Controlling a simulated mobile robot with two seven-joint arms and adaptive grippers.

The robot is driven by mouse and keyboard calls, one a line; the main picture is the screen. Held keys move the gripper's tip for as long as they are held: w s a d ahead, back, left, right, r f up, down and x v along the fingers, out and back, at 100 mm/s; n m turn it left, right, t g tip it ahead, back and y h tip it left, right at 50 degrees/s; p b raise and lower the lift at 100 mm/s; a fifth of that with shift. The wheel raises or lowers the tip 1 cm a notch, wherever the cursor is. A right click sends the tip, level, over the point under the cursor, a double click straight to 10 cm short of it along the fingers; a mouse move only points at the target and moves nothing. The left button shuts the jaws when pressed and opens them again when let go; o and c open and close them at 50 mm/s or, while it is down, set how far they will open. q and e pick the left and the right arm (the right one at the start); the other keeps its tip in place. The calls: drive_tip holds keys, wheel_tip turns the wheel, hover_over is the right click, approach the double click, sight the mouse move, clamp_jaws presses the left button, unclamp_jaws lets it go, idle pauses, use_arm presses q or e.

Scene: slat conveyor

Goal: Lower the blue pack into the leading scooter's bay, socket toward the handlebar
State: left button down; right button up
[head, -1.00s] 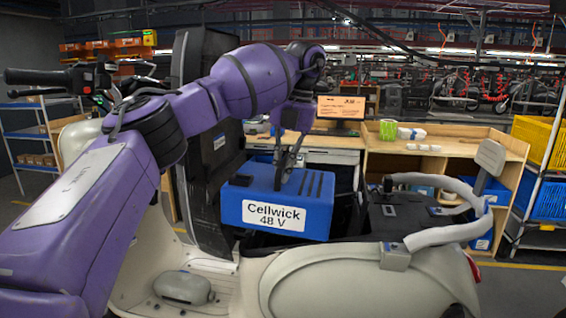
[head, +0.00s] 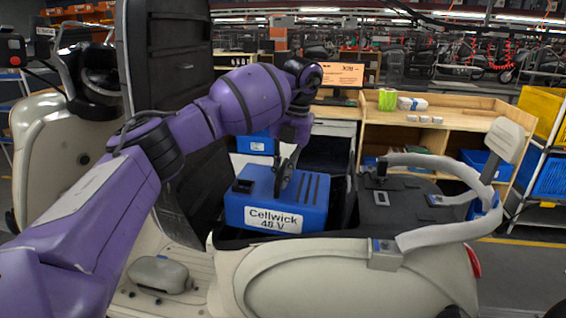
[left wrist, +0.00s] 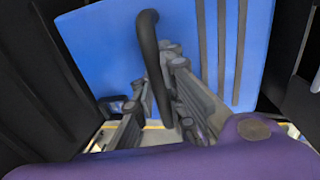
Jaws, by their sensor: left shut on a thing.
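The blue pack (head: 306,217), labelled "Cellwick 48 V", hangs over the dark bay opening of the cream scooter (head: 330,275). Its front face shows almost fully above the bay rim; whether its base touches anything is hidden. A black socket (head: 243,186) is on its top at the left end, the side of the handlebar (head: 68,75). My left gripper (head: 283,180) is shut on the pack's black handle from above. In the left wrist view, my left gripper (left wrist: 172,115) is at the handle (left wrist: 150,50), with the blue top (left wrist: 105,45) behind. My right gripper is not in view.
A tall black ribbed panel (head: 165,70) stands upright just left of the pack. The black rear deck (head: 405,212) and grey grab rail (head: 455,165) are close on the right. A wooden workbench (head: 440,135) is behind. Dark walls flank the pack in the wrist view.

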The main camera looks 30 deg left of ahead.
use_arm(q)
drive_tip(key=shift+w+f, duration=0.2)
drive_tip(key=shift+f, duration=3.9)
wheel_tip(320, 180, down, 4)
drive_tip(key=shift+f+b, duration=0.2)
drive_tip(key=shift+b, duration=0.25)
wheel_tip(320, 180, down, 14)
drive_tip(key=b, duration=0.4)
drive_tip(key=shift+r, duration=0.15)
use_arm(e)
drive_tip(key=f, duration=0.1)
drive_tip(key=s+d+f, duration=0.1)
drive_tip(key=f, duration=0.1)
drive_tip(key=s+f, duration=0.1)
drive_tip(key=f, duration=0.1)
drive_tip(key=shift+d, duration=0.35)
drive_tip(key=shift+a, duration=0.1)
